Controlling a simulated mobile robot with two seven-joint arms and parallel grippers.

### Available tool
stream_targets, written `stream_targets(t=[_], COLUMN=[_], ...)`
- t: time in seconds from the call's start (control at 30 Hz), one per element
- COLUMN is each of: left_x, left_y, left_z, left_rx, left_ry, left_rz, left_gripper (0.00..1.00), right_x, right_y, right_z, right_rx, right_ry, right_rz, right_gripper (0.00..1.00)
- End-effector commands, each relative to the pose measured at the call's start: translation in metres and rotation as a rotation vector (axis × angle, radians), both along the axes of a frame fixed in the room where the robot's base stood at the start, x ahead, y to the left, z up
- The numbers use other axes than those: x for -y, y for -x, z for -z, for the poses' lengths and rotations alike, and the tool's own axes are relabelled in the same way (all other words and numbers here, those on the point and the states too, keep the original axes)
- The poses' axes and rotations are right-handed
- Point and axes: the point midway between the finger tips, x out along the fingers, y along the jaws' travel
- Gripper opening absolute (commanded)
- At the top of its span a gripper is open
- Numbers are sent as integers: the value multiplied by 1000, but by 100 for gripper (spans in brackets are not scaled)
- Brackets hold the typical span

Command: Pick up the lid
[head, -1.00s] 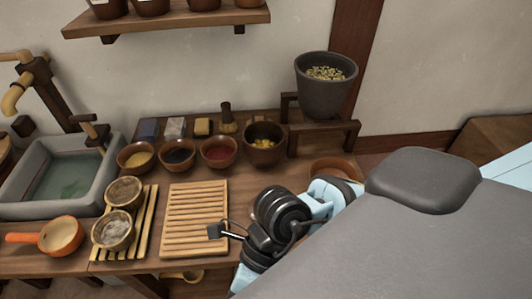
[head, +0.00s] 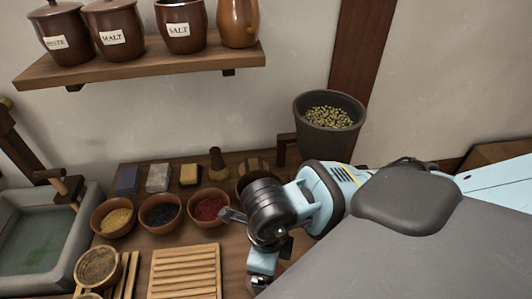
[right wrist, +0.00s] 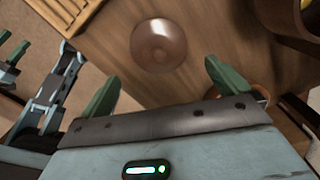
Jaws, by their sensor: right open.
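The lid appears to be a glossy brown round disc (right wrist: 158,45) with a small paler spot at its middle. It lies on the wooden counter in the right wrist view. My right gripper (right wrist: 161,70) is open and empty, its green fingers apart, with the disc in line with the gap and beyond the fingertips. In the head view my right arm comes in from the right over the counter, and the disc is hidden there. Two green tips at the left edge of the right wrist view look like my left gripper (right wrist: 12,45); its opening is unclear.
A slatted board (head: 185,270) and bowls of yellow, black and red contents (head: 160,213) are left of my arm. A grey pot (head: 330,125) of grain stands behind it. The shelf (head: 150,70) holds two lidded jars, an open SALT jar (head: 180,25) and a jug.

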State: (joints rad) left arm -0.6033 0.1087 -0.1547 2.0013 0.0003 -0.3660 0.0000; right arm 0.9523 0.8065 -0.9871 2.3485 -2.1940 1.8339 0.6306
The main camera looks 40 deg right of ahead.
Motion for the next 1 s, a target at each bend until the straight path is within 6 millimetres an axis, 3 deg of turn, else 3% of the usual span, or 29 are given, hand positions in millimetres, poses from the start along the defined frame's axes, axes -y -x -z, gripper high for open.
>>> stream_targets(t=[0.2, 0.43, 0.73, 1.0], left_x=[-1, -1, -1, 0], left_y=[5, 1, -6, -6], left_z=[5, 3, 2, 3], left_rx=[-13, -4, 9, 8], left_ry=[-3, -3, -1, 0], left_rz=[2, 1, 1, 0], left_gripper=[43, 43, 43, 43], right_x=[0, -1, -3, -3], right_y=[1, 1, 1, 1], right_z=[22, 30, 70, 75], right_rx=[-4, -4, -4, -1], right_ry=[1, 0, -1, -2], right_rz=[0, 0, 1, -1], right_gripper=[100, 100, 100, 100])
